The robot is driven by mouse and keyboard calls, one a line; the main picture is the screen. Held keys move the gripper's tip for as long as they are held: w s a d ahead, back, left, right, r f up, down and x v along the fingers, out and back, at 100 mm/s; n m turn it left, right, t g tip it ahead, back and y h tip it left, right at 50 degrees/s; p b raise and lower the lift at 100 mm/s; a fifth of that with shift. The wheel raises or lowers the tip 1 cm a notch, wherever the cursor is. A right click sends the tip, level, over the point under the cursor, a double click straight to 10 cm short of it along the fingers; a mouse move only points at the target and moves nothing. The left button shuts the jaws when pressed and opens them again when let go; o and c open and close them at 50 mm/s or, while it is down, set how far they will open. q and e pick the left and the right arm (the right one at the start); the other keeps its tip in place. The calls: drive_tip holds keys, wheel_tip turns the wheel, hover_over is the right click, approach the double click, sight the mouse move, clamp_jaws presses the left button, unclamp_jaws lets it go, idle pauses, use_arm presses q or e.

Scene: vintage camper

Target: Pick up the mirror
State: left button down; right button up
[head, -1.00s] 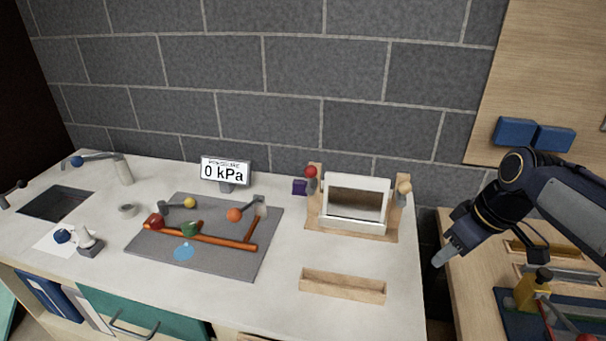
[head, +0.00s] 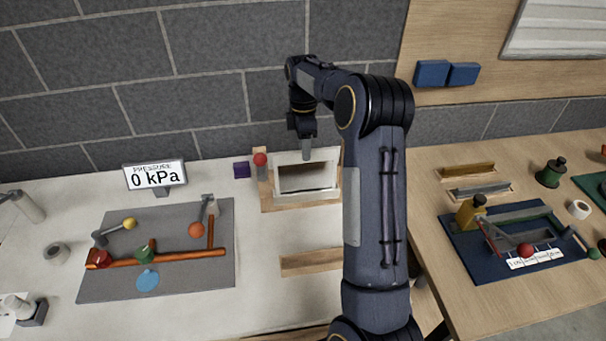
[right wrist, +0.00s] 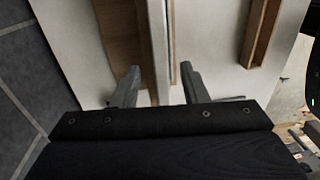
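The mirror (head: 334,157), with a white rectangular frame and a dark reflecting face, stands in a wooden stand (head: 266,192) on the white counter. My right gripper (head: 307,155) points down at the mirror's top edge; my right arm covers the stand's right side in the head view. In the right wrist view my right gripper (right wrist: 160,85) is open, its two fingers apart. A thin pale edge of the mirror (right wrist: 158,35) runs between the fingers, with no clear contact. My left gripper is not in view.
A shallow wooden tray (head: 308,264) lies in front, partly behind my arm. A grey mat (head: 190,280) with pipes lies left. The block wall is close behind.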

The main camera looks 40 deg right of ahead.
sight(306, 175)
drive_tip(key=f, duration=0.1)
drive_tip(key=f+b, duration=0.2)
drive_tip(key=shift+s+f, duration=0.2)
drive_tip(key=shift+s, duration=0.1)
drive_tip(key=shift+f+b, duration=0.3)
drive_tip(key=shift+b, duration=0.05)
drive_tip(key=shift+a+r, duration=0.1)
clamp_jaws()
